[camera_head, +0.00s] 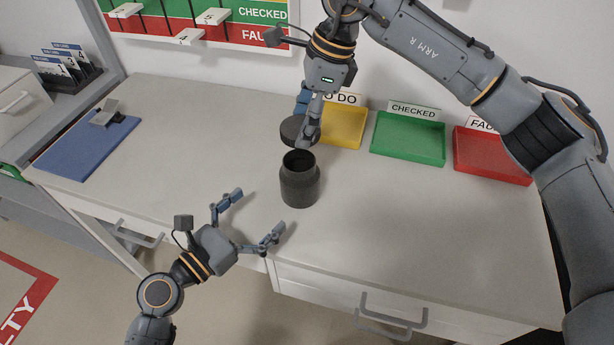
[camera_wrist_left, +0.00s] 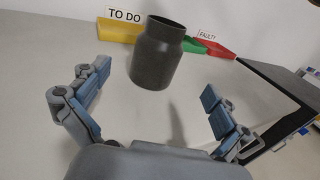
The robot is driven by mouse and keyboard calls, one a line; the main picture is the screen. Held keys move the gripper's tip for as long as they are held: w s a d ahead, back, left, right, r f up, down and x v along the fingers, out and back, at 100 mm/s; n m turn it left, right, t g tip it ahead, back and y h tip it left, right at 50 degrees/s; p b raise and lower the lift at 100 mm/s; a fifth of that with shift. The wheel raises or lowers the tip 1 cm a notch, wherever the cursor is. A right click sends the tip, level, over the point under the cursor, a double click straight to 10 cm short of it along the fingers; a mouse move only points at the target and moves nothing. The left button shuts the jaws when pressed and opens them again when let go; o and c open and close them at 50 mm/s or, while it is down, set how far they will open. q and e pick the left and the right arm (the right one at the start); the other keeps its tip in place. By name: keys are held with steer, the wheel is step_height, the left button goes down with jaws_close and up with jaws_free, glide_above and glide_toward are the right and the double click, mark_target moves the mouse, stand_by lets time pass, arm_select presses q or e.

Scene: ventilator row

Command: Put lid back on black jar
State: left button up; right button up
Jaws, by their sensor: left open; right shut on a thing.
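The black jar (camera_head: 299,182) stands upright and open on the grey worktop, its dark mouth showing. It also shows in the left wrist view (camera_wrist_left: 157,55), ahead of and between the open fingers. The dark round lid (camera_head: 292,130) is in my right gripper (camera_head: 308,122), which is shut on it. The lid is just behind the jar's mouth in the head view; its exact height above the jar I cannot tell. My left gripper (camera_head: 257,215) is open and empty at the front left of the jar, fingers apart and pointing toward it. The lid does not show in the left wrist view.
Yellow (camera_head: 344,127), green (camera_head: 408,140) and red (camera_head: 492,157) trays stand along the wall behind the jar. A blue board (camera_head: 83,146) with a grey item lies at the left. The worktop right of the jar is clear.

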arm_select(q)
steer(key=shift+s+a+r, duration=0.1)
steer(key=shift+s+a, duration=0.1)
steer(key=shift+s, duration=0.05)
arm_select(e)
steer(key=shift+s+a+r, duration=0.15)
steer(key=shift+s+a, duration=0.15)
arm_select(q)
steer(key=x, duration=1.2)
steer(key=shift+w+d, duration=0.1)
steer(key=shift+w, duration=0.05)
arm_select(e)
steer(key=shift+w+d, duration=0.1)
steer(key=shift+w, duration=0.05)
arm_select(q)
steer(key=c, duration=1.7)
steer(key=shift+c, duration=0.2)
arm_select(e)
glide_above(303, 153)
steer(key=s, duration=0.3)
steer(key=shift+w+f, duration=0.15)
steer(key=shift+f, duration=2.4)
steer(key=shift+f, duration=0.9)
steer(key=shift+f, duration=0.6)
